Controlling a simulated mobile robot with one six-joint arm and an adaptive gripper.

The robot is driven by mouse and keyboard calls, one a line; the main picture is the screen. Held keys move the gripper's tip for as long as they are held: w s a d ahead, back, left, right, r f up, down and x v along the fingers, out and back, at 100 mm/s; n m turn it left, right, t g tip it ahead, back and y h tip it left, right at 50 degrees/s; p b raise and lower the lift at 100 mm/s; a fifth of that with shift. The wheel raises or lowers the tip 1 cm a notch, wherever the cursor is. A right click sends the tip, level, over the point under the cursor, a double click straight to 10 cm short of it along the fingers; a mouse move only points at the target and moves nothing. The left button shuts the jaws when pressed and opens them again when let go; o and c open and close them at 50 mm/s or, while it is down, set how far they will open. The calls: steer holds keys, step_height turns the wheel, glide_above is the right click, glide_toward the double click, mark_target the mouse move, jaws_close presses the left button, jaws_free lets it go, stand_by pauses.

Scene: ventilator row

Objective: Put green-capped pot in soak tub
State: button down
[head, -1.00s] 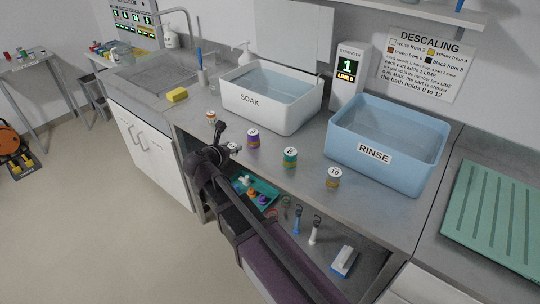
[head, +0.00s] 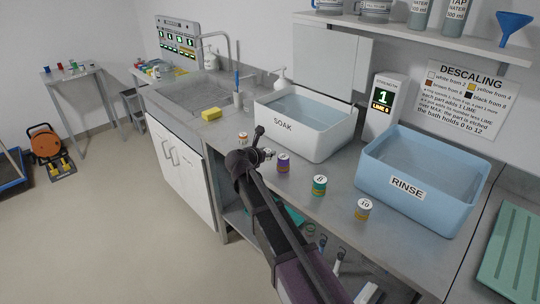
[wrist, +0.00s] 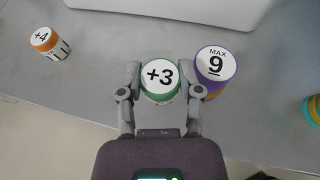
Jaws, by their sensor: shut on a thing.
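The green-capped pot (wrist: 160,80) has a white top marked "+3" with a green rim. My gripper (wrist: 158,82) is shut on it, one finger on each side, in the wrist view. In the head view the pot (head: 267,153) is small and partly hidden by my gripper (head: 262,150), near the counter's front edge. I cannot tell whether it touches the counter. The soak tub (head: 283,126) is white, labelled "SOAK", holds water, and stands behind my gripper. Its front wall shows at the top of the wrist view (wrist: 190,10).
A purple pot marked "MAX 9" (wrist: 213,65) stands close right of the held pot. An orange-rimmed "+4" pot (wrist: 46,42) stands left. Pots "8" (head: 319,185) and "10" (head: 363,210) stand farther right. The blue rinse tub (head: 407,189) is right of the strength display (head: 382,105).

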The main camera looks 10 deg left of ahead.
mark_target(269, 149)
steer(key=shift+w+f, duration=0.1)
steer(key=shift+w, duration=0.9)
steer(key=shift+w, duration=0.6)
steer(key=shift+w+f+b, duration=0.75)
steer(key=shift+f+b, duration=1.15)
steer(key=shift+b, duration=0.05)
steer(key=shift+f, duration=0.15)
steer(key=shift+c, duration=1.3)
jaws_free()
steer(key=shift+r, duration=0.2)
